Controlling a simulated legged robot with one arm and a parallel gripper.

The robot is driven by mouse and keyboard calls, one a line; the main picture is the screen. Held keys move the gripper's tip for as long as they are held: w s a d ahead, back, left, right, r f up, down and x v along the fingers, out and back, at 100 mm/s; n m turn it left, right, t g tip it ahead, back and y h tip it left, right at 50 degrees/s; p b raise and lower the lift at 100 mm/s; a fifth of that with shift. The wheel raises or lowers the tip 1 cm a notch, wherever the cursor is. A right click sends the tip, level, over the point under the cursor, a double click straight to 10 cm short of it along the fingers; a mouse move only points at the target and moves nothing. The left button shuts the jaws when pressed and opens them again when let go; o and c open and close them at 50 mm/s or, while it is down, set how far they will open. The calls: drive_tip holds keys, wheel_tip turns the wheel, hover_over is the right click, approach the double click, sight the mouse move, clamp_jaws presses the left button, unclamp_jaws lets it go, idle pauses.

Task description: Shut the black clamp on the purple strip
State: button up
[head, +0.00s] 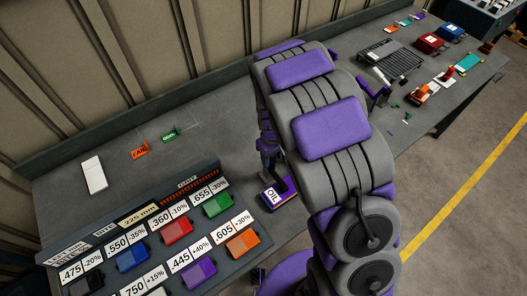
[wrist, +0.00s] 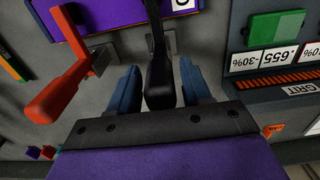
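The purple strip (wrist: 110,12) lies at the top of the wrist view, and a white label shows on it. In the head view the strip (head: 270,201) lies on the bench with an OIL label. The black clamp (wrist: 160,85) has its handle between the two blue fingers of my gripper (wrist: 160,90), with narrow gaps on both sides. My gripper is open around the handle. The clamp also shows in the head view (head: 282,184), partly behind my arm. I cannot tell how far its handle is swung down. A red clamp handle (wrist: 55,100) stands just left of my gripper in the wrist view.
A rack of colored grit blocks (head: 178,230) stands left of the strip. A green block (wrist: 272,28) shows at the wrist view's upper right. A white block (head: 94,174) lies on bare bench.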

drive_tip(key=shift+r, duration=0.15)
drive_tip(key=shift+r+p, duration=0.9)
drive_tip(key=shift+r, duration=2.55)
drive_tip(key=shift+s, duration=0.1)
drive_tip(key=s+d+r+m+b, duration=0.2)
drive_tip(key=s+d+r, duration=0.15)
drive_tip(key=s, duration=0.25)
drive_tip(key=s+d+r+m+b, duration=0.2)
drive_tip(key=s+d+r+b, duration=0.15)
drive_tip(key=s, duration=0.35)
drive_tip(key=s+d+r+m+g+b, duration=0.1)
drive_tip(key=s, duration=0.7)
drive_tip(key=s+d+r+m+b, duration=0.1)
drive_tip(key=s+d+b, duration=0.1)
drive_tip(key=s, duration=0.7)
drive_tip(key=shift+s+m+g, duration=0.3)
drive_tip(key=shift+m+g, duration=0.1)
